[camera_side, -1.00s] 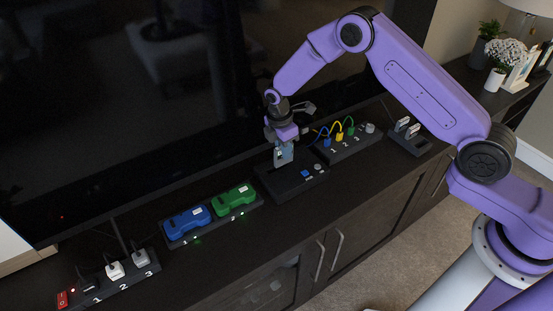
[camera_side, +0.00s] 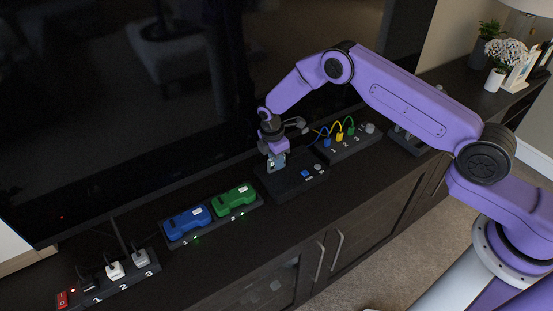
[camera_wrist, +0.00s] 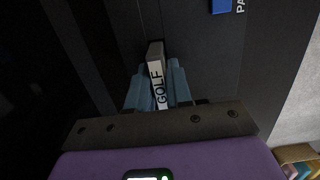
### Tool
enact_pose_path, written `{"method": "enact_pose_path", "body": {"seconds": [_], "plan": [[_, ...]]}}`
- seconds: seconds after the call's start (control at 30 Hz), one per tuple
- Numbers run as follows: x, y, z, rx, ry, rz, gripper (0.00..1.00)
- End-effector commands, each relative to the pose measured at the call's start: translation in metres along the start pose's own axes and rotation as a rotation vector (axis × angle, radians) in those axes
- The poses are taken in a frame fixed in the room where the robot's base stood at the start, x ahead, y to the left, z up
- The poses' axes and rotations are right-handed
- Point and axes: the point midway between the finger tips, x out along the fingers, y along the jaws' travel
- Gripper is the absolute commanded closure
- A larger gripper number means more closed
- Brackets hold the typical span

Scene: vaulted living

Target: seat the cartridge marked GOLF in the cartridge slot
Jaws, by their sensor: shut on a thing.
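My gripper (camera_side: 276,161) is shut on the cartridge marked GOLF (camera_wrist: 158,84), which is grey with a white label. In the wrist view my gripper (camera_wrist: 155,92) has one light blue finger on each side of it. In the wrist view a narrow groove with a light strip (camera_wrist: 151,20) runs on from the cartridge's far end. I cannot tell whether the cartridge's lower edge is in the slot or just above it.
A dock with blue (camera_side: 187,221) and green (camera_side: 234,201) devices stands to the left. A board with blue, yellow and green cables (camera_side: 345,146) stands close on the right. A holder (camera_side: 408,143) beyond is partly behind my arm. The television (camera_side: 120,110) rises behind.

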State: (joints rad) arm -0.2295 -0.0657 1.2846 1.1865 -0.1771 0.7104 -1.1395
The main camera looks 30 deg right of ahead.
Motion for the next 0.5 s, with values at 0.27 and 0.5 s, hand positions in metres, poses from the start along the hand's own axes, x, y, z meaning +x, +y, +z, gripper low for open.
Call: {"method": "enact_pose_path", "body": {"seconds": [0.27,0.5], "plan": [[0.0026,0.0,-0.0003,0.0,0.0,0.0,0.55],[0.0024,-0.0001,-0.0002,0.0,0.0,0.0,0.55]]}}
